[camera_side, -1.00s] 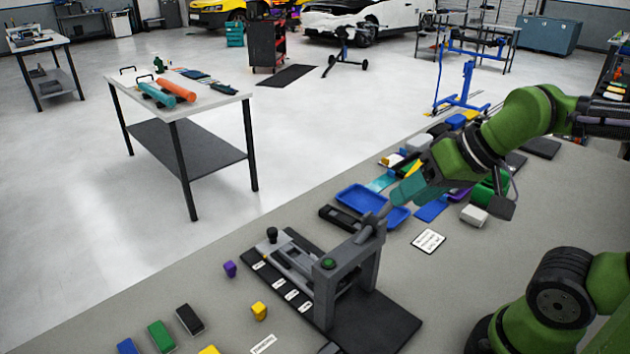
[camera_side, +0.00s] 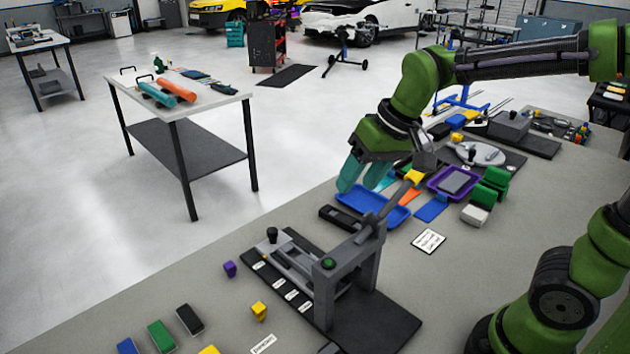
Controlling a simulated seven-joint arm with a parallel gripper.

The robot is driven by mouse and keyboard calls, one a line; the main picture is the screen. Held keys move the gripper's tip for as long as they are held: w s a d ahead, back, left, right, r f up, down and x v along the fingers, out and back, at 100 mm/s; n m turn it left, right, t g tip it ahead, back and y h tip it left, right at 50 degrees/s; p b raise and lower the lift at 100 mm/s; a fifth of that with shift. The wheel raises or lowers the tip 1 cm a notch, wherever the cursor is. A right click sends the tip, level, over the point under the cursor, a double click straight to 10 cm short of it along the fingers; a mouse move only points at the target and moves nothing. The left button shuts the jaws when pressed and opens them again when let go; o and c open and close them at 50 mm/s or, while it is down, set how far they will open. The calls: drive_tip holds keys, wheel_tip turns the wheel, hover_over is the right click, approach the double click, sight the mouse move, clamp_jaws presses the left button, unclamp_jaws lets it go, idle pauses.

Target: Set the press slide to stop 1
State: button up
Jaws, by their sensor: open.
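The press (camera_side: 347,265) is a grey frame on a dark base plate (camera_side: 385,325), with a green button (camera_side: 328,263) on its front post. Its slide (camera_side: 275,245) is a grey block with a black knob (camera_side: 272,234), at the far left end of the rails. Several white stop labels (camera_side: 291,296) run along the base beside the rails; their text is too small to read. My gripper (camera_side: 362,182) has teal fingers spread apart and empty, above the blue tray, behind and right of the slide.
A blue tray (camera_side: 350,196) and a purple tray (camera_side: 437,185) lie behind the press. Coloured blocks, including a purple one (camera_side: 229,269), lie left of the press.

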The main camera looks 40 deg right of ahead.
sight(272, 230)
drive_tip(key=shift+w+a+f+n+g+h, duration=0.6)
drive_tip(key=shift+w+a+g, duration=0.65)
drive_tip(key=shift+w, duration=3.55)
drive_tip(key=shift+w+a+f+n+g+h, duration=0.4)
drive_tip(key=shift+w+a+f+n+g, duration=0.8)
drive_tip(key=shift+w, duration=3.6)
drive_tip(key=shift+m+t, duration=0.35)
drive_tip(key=shift+m, duration=0.05)
drive_tip(key=f, duration=1.5)
drive_tip(key=shift+a+f, duration=0.25)
drive_tip(key=shift+a, duration=0.1)
